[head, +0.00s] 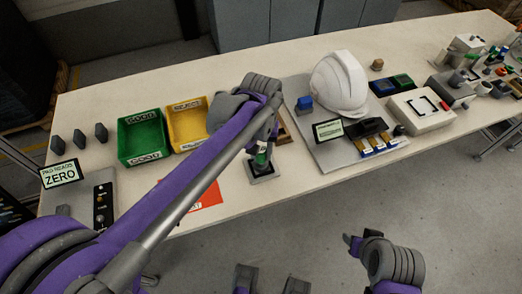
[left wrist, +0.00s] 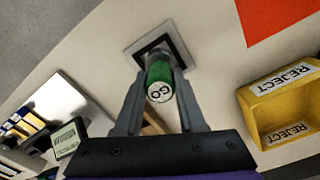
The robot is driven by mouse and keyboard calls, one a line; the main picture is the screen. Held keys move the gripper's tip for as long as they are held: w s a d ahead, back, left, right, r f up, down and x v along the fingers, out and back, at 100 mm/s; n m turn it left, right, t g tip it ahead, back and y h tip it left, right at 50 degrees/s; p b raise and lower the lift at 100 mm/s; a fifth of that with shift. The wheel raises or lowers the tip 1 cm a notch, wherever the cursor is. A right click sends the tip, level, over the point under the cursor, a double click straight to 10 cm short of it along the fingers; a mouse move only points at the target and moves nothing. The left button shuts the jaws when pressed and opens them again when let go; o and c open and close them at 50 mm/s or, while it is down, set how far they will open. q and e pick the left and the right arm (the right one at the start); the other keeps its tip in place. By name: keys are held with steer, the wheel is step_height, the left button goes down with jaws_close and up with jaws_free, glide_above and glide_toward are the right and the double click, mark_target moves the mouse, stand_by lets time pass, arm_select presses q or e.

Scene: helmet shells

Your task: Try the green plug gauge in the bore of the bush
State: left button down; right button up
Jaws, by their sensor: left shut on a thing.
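The green plug gauge (left wrist: 160,84), its end marked GO, is between the fingers of my left gripper (left wrist: 157,98) in the left wrist view. In the head view, my left gripper (head: 262,148) holds the green gauge (head: 262,158) over a small square grey stand (head: 262,175) near the table's front edge. The stand also shows beyond the gauge in the left wrist view (left wrist: 181,47). The bush and its bore are hidden by the gauge and fingers, so I cannot tell whether the gauge is inside. My right gripper (head: 352,243) is off the table's front; its opening is unclear.
A green GOOD bin (head: 124,141) and a yellow REJECT bin (head: 174,131) stand left of the stand. A red sheet (head: 205,194) lies close by. A board with a white helmet (head: 341,84) and a small display (head: 328,130) lies to the right.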

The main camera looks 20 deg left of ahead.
arm_select(q)
steer(key=shift+r, duration=0.15)
stand_by(0.4)
steer(key=shift+r+p, duration=2.35)
steer(key=shift+r, duration=0.55)
